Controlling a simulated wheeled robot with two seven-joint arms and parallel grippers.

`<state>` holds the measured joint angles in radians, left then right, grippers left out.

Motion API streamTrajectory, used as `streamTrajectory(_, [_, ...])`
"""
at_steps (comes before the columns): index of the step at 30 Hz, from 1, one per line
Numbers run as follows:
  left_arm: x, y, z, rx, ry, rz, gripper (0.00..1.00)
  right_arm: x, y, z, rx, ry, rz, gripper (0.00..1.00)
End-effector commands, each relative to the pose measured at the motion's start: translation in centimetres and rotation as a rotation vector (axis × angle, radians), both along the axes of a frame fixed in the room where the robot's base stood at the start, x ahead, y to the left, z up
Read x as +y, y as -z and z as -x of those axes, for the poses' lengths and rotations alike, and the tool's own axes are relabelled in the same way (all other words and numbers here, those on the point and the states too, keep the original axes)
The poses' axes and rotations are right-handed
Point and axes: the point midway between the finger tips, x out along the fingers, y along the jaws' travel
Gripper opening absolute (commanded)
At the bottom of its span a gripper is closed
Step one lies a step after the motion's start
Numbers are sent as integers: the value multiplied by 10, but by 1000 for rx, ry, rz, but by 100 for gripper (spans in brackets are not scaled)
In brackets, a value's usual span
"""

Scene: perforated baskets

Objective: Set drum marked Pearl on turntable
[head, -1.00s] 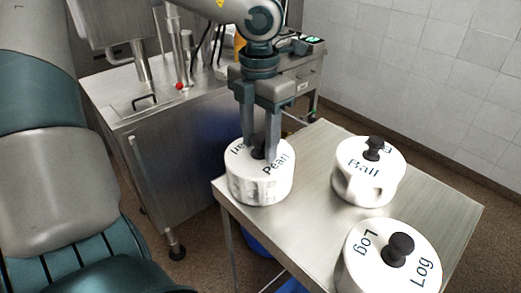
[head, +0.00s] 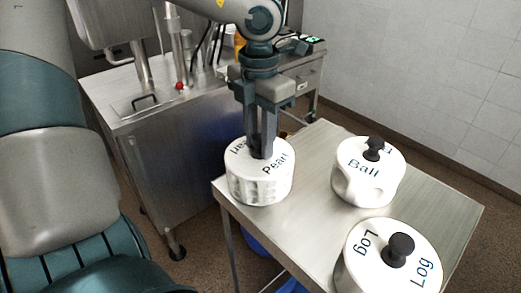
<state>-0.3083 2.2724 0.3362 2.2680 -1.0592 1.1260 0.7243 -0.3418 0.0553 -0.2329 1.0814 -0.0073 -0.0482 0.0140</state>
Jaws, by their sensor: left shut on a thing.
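The white drum marked Pearl (head: 246,184) stands upright at the far left corner of the steel table (head: 311,205). It has slots in its side, and dark lettering on its top. My left gripper (head: 262,150) points straight down over the drum's middle and is shut on its black knob, which the fingers mostly hide. The drum appears to rest on the table still. My right gripper is out of view. I cannot make out a turntable in this view.
A white drum marked Ball (head: 350,188) and one marked Log (head: 372,263) stand to the right on the same table, both with black knobs. A steel cabinet (head: 170,165) with equipment stands behind left. The table's middle is clear.

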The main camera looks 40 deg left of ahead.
Motion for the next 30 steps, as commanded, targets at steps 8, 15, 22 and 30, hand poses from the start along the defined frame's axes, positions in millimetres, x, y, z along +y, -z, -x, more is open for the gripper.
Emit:
streamTrajectory(8, [0,-9,-1,-2,0,0,0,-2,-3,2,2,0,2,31])
streamTrajectory(15, [0,-16,-1,-2,0,-1,0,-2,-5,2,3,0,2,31])
streamTrajectory(22, [0,-23,-1,-3,0,0,0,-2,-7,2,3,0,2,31])
streamTrajectory(30, [0,-31,-1,-3,0,0,0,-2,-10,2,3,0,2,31])
